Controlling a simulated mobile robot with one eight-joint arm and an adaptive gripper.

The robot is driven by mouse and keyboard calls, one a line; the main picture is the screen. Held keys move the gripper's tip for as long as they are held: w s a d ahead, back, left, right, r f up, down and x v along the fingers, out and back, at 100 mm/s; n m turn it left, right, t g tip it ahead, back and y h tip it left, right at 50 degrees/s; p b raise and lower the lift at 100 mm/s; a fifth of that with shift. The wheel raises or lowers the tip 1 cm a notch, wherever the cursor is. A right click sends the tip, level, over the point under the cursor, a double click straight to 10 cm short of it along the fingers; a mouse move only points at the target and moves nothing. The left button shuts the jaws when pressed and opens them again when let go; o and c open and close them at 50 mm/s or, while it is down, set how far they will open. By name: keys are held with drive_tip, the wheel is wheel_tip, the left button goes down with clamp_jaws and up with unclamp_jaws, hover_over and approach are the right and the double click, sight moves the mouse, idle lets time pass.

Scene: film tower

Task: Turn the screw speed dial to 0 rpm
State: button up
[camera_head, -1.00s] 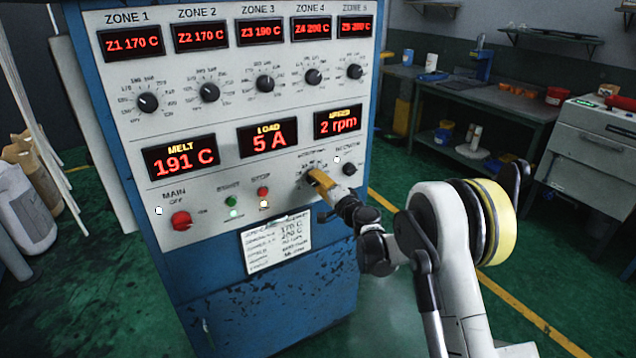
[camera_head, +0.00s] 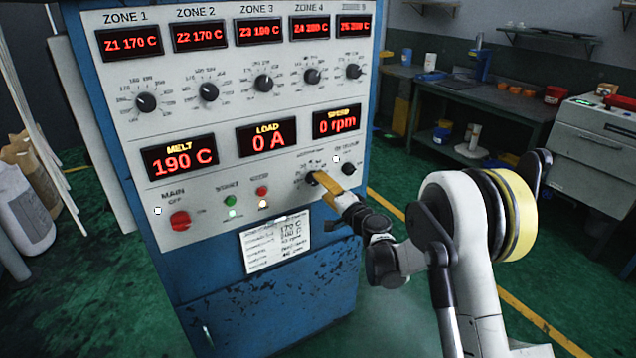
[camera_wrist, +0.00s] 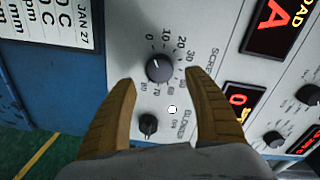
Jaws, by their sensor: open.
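The screw speed dial (camera_wrist: 159,68) is a black knob on the panel, with a scale from 0 to 80 around it. Its pale mark appears to point toward the 0. In the head view the dial (camera_head: 312,179) is partly hidden by my gripper (camera_head: 325,183). The speed display (camera_head: 337,122) reads 0 rpm. In the wrist view my gripper (camera_wrist: 166,80) is open, its two tan fingers apart on either side below the dial. The fingers appear clear of the knob and hold nothing.
The blower knob (camera_wrist: 148,125) sits close to the screw speed dial, between the fingers in the wrist view. The red main switch (camera_head: 181,221) and a paper label (camera_head: 275,240) are lower left. A workbench (camera_head: 485,100) stands behind at right.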

drive_tip(key=v, duration=0.8)
drive_tip(key=shift+a+r, duration=0.1)
drive_tip(key=shift+r, duration=0.05)
drive_tip(key=s+d+r+n+g+h, duration=0.1)
drive_tip(key=s+d+r+n+g, duration=0.15)
drive_tip(key=s+r, duration=0.4)
drive_tip(key=s+d+r+n+g+h, duration=0.2)
drive_tip(key=s+r+n, duration=0.1)
drive_tip(key=s, duration=0.7)
drive_tip(key=s+d+f+g+h, duration=0.1)
drive_tip(key=s+d, duration=0.3)
drive_tip(key=s, duration=0.4)
drive_tip(key=s+d+f+n+g+h, duration=0.1)
drive_tip(key=s+d+f+h, duration=0.1)
drive_tip(key=s+d, duration=0.3)
drive_tip(key=s+d+f+n+g+h, duration=0.1)
drive_tip(key=s+d+h, duration=0.2)
drive_tip(key=s, duration=0.7)
drive_tip(key=shift+s+d+f+h, duration=0.3)
drive_tip(key=shift+s+d, duration=0.1)
drive_tip(key=shift+d, duration=0.4)
